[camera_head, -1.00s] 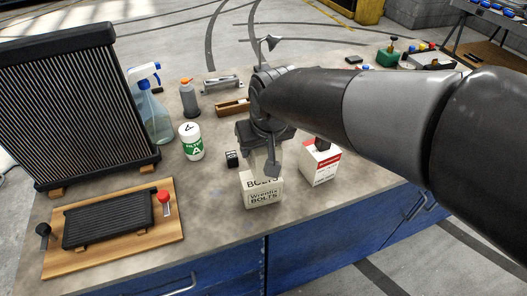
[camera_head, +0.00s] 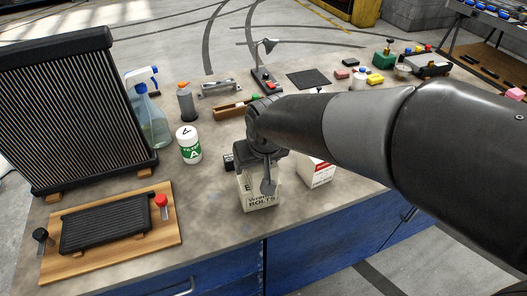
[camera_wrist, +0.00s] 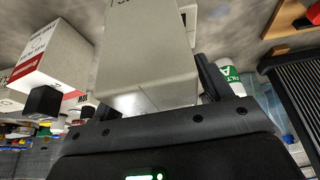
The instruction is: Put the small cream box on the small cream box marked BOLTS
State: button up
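My gripper (camera_head: 267,180) points down over the cream box marked BOLTS (camera_head: 261,202), which stands upright near the table's front edge. In the wrist view a cream box (camera_wrist: 148,50) fills the space between my gripper's fingers (camera_wrist: 155,100), with dark fingers at its sides; the gripper looks shut on it. Part of another pale box surface (camera_wrist: 188,18) shows behind it. In the head view my gripper hides most of the held box and part of the BOLTS box's top. I cannot tell whether the two boxes touch.
A white and red box (camera_head: 321,172) stands close on the right. A small dark box (camera_head: 228,162) is close on the left, partly hidden. A white and green jar (camera_head: 189,145) and a board with a black cooler (camera_head: 105,222) are farther left.

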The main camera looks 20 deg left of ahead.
jog(key=shift+o, duration=0.4)
jog(key=shift+r, duration=0.5)
jog(key=v, duration=1.1)
jog(key=shift+s+d+r, duration=0.1)
jog(key=w+d+m+t+h, duration=0.15)
jog(key=d+m, duration=0.25)
jog(key=d, duration=1.4)
jog(key=s+d+f+m+h, duration=0.1)
jog(key=s+d+f+m, duration=0.1)
jog(key=d, duration=0.5)
jog(key=s+d+f+m, duration=0.2)
jog(key=s+d+m, duration=0.1)
jog(key=d, duration=0.4)
jog(key=shift+d+t+h, duration=0.3)
jog(key=shift+t+h, duration=0.05)
jog(key=shift+t, duration=0.1)
